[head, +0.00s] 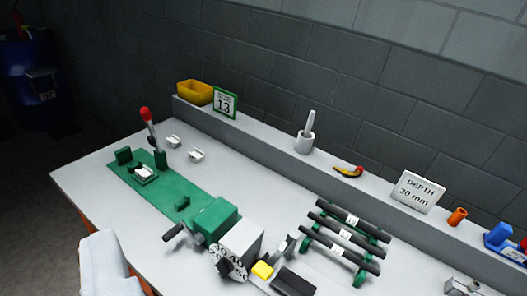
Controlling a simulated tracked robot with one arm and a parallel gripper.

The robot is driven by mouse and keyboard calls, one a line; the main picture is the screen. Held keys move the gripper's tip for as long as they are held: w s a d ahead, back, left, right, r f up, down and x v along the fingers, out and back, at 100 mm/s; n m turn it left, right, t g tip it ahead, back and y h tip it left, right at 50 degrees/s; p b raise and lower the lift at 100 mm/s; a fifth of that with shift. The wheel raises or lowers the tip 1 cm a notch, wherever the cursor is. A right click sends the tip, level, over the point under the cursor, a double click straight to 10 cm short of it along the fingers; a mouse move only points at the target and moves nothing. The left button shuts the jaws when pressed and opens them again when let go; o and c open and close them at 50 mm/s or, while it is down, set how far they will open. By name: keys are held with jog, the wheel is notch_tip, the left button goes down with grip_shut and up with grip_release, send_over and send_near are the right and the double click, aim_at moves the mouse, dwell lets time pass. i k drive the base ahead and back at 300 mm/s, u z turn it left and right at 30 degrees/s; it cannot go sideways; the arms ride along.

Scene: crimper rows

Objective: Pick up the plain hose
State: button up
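Three black hoses lie side by side on a green rack (305,246) at the lower right of the bench: a back hose (373,231), a middle hose (325,226) and a front hose (318,243). Each carries a small white tag near its middle. The tag marks are too small to read, so I cannot tell which hose is the plain one. No gripper fingers show in this view, and nothing is seen touching the hoses.
A green crimper (215,219) with a numbered dial and red-knobbed lever stands left of the rack. A ledge behind holds a yellow bin (194,92), "13" sign (225,102), white mortar (305,142) and "DEPTH 30 mm" sign (418,191). A white shape (104,260) fills the lower left.

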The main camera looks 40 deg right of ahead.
aim_at(343, 233)
jog(key=z, duration=1.45)
